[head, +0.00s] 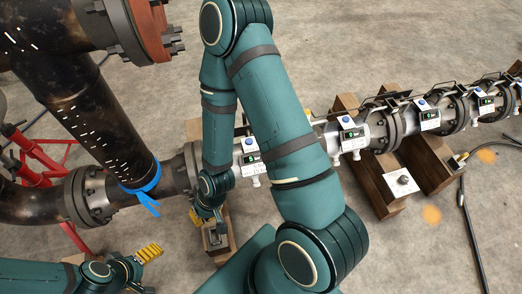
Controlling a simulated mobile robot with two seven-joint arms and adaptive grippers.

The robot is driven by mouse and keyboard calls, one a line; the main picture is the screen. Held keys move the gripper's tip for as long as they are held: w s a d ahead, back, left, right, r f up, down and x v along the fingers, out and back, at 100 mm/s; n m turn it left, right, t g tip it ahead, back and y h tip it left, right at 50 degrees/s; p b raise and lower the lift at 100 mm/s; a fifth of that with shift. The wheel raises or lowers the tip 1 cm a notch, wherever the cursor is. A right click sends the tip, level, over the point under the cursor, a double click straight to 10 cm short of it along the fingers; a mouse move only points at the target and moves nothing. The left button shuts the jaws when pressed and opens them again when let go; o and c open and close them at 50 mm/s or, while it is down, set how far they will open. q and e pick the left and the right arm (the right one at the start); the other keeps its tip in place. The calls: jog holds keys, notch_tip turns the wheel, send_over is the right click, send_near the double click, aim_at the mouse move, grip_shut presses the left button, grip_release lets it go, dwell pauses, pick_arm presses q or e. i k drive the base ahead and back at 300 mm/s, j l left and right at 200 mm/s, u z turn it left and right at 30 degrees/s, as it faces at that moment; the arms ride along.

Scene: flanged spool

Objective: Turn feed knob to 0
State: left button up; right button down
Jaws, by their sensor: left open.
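Several white units with small green displays are clamped along the pipe: one (352,137) right of my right arm, others farther right (429,118). Blue round parts (331,118) sit on them. I cannot tell which part is the feed knob. Another unit (249,157) is partly hidden behind my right arm. My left gripper (150,253), with yellow ribbed fingers, is open and empty at lower left, apart from the units. My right gripper (207,224) points down beside the pipe, below the flange; its fingers are mostly hidden, so its jaw state is unclear.
A dark flanged pipe (72,113) with a blue strap (143,188) stands at left beside red stands (36,160). Wooden blocks (388,191) support the pipe run. A dark cable (472,232) lies at right. The concrete floor (400,250) at lower right is mostly clear.

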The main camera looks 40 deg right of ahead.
aim_at(403, 178)
jog(key=k+l+z, duration=0.1)
jog(key=l+z, duration=0.4)
jog(key=k+l+z, duration=0.1)
jog(key=l+z, duration=0.35)
jog(key=j+z, duration=0.1)
jog(key=z, duration=1.9)
jog(key=i+l, duration=0.1)
jog(key=l, duration=0.45)
jog(key=i+l+z, duration=0.1)
jog(key=i, duration=0.4)
jog(key=i+l+z, duration=0.1)
jog(key=i, duration=0.35)
jog(key=l, duration=0.1)
